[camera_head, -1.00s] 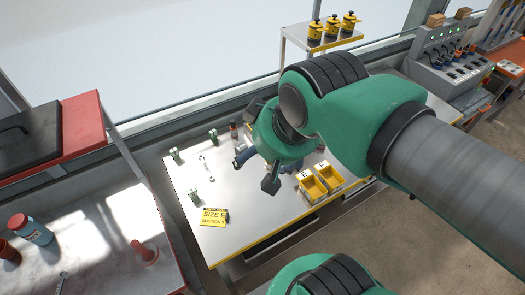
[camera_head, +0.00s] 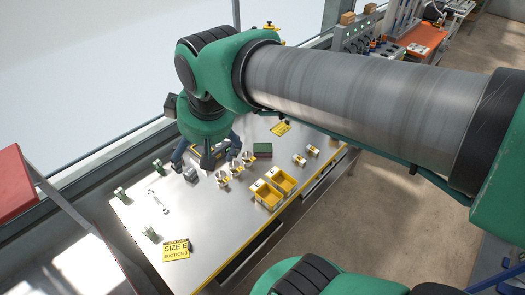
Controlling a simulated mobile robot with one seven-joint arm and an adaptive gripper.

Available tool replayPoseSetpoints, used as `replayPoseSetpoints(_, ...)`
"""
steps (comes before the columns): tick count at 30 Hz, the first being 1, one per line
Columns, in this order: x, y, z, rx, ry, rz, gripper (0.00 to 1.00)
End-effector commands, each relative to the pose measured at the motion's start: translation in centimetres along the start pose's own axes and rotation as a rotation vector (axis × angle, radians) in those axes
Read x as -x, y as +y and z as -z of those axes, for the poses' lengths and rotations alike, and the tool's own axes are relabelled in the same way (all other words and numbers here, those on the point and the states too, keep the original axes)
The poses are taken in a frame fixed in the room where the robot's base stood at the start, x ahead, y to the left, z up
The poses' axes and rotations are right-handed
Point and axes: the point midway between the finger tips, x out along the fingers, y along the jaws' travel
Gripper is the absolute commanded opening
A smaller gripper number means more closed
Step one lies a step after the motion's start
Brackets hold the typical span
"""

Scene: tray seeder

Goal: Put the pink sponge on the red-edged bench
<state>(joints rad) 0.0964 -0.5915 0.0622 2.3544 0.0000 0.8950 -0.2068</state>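I see no pink sponge in this view. At the upper right is a bench with an orange-red edge (camera_head: 425,40); at the left edge is a red panel (camera_head: 12,185) above a grey bench top (camera_head: 85,265). I cannot tell for certain which is the red-edged bench. My gripper (camera_head: 206,173) hangs over the yellow-edged table (camera_head: 205,215), pointing down. Its dark fingers look spread apart, with nothing pink between them. My arm hides part of the table's far side.
The yellow-edged table holds yellow bins (camera_head: 268,196), small cups (camera_head: 235,171), a dark green block (camera_head: 262,150), green clips (camera_head: 151,234) and a yellow SIZE E sign (camera_head: 176,249). A window wall runs behind it. Open floor (camera_head: 390,215) lies to the right.

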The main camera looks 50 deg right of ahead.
Motion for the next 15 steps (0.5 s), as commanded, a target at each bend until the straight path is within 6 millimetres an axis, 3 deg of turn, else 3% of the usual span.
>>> replayPoseSetpoints(6, -3.0, 4.2, 4.0, 0.085, -0.065, -0.012, 0.94)
replayPoseSetpoints(15, -8.3, 10.9, 8.2, 0.208, -0.147, -0.007, 0.94)
